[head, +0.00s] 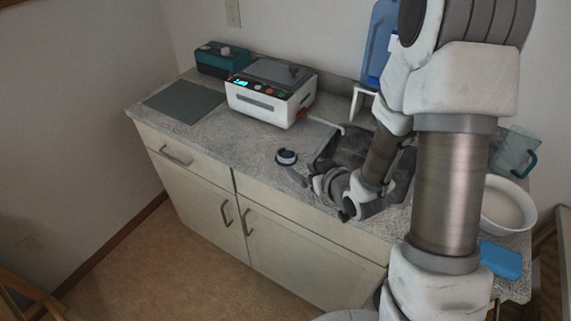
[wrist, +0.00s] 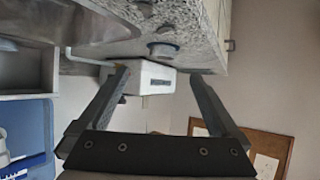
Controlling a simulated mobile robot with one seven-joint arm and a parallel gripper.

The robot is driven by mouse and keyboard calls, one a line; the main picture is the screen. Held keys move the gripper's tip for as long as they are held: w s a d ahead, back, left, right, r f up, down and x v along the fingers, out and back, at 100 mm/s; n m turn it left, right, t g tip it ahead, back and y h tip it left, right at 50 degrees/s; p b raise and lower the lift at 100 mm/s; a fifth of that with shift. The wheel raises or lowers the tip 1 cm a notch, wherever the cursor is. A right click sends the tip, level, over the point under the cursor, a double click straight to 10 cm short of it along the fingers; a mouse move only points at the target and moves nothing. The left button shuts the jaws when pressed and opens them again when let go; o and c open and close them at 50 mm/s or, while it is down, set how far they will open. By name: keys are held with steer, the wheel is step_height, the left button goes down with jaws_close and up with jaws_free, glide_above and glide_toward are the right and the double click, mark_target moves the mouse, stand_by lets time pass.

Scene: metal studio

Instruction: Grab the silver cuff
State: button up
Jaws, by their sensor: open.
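A small round ring-like piece (head: 286,157), pale on top with a dark blue band, stands on the counter near its front edge. It is probably the silver cuff, though its metal is hard to make out. My gripper (wrist: 158,74) is open and empty. In the head view my gripper (head: 303,180) is just right of the ring, partly hidden by my arm.
The speckled counter (head: 205,127) holds a white machine (head: 268,95), a teal box (head: 222,58) and a dark mat (head: 184,103). A white bowl (head: 505,207) stands at the right.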

glide_toward(286, 155)
steer(key=shift+w+d+f, duration=0.1)
steer(key=shift+w+f, duration=0.45)
steer(key=shift+a+p+x, duration=0.15)
steer(key=shift+p+x, duration=0.15)
steer(key=shift+x, duration=1.1)
steer(key=shift+a+p+x, duration=0.15)
steer(key=shift+p+x, duration=0.15)
steer(key=shift+x, duration=1.15)
steer(key=shift+r, duration=0.2)
steer(key=shift+c, duration=0.2)
steer(key=c, duration=1.4)
